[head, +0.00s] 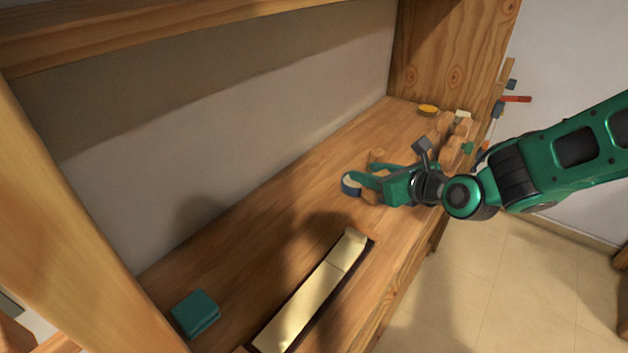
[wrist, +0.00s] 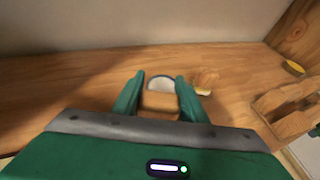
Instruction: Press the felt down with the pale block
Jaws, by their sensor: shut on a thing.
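My gripper (wrist: 161,92) is shut on a tan wooden block (wrist: 160,104), low over the bench. In the head view, my gripper (head: 368,184) is right of the bench's middle. A round white piece with a dark blue rim (wrist: 161,82) is just beyond the block; it also shows in the head view (head: 350,186). I cannot tell whether it touches the block. A long pale key (head: 308,305) lies on a dark strip at the front, with a small raised pale piece (head: 355,237) at its far end. A teal pad (head: 195,313) lies at left. I cannot tell which piece is the felt.
Another wooden piece (head: 378,156) is close behind my gripper. Several wooden pieces (head: 455,145) and a yellow tin (head: 428,110) crowd the far right. The bench (head: 235,250) is bare between the pad and my gripper. A wall closes the back.

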